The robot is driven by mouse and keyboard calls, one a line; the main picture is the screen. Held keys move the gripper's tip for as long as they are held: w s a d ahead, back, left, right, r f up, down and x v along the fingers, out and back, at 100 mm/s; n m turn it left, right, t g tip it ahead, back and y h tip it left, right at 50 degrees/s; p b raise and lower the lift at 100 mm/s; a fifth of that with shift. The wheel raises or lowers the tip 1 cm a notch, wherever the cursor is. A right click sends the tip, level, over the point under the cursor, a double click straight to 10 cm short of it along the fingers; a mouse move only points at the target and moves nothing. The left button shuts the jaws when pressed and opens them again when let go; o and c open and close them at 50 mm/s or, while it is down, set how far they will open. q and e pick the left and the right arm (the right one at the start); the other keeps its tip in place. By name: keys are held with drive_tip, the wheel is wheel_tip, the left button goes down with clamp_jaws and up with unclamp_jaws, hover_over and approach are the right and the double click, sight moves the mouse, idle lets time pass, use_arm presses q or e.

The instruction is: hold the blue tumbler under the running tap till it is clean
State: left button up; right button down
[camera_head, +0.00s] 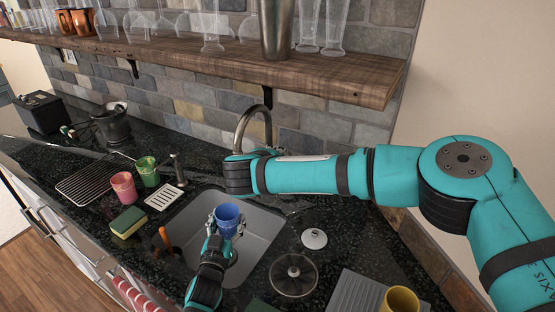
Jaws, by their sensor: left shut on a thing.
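The blue tumbler (228,217) is held upright over the grey sink basin (262,226). My left gripper (222,226) comes up from the bottom of the view and is shut on the tumbler. The arched metal tap (253,115) rises behind the sink. My right arm crosses in front of the tap's lower part and hides its outlet. I cannot see whether water runs or whether the tumbler is under the outlet. My right gripper's fingers do not show. I cannot make out dirt on the tumbler.
A pink tumbler (124,187), a green tumbler (148,171) and a yellow-green sponge (128,222) stand left of the sink. A wire rack (92,182) lies further left. A yellow cup (400,300) is at the lower right. A wooden shelf (300,75) with glasses hangs above.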

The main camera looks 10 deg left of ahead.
sight(219, 222)
use_arm(q)
drive_tip(key=s+r+p, duration=0.1)
drive_tip(key=p, duration=0.1)
drive_tip(key=s+a+r+p, duration=0.1)
drive_tip(key=s+r, duration=0.1)
drive_tip(key=shift+a+p, duration=0.1)
drive_tip(key=shift+p, duration=0.25)
drive_tip(key=shift+s+a+r+p, duration=0.25)
drive_tip(key=shift+s+r+p, duration=0.2)
drive_tip(key=shift+s, duration=0.25)
drive_tip(key=shift+w, duration=0.15)
idle(0.3)
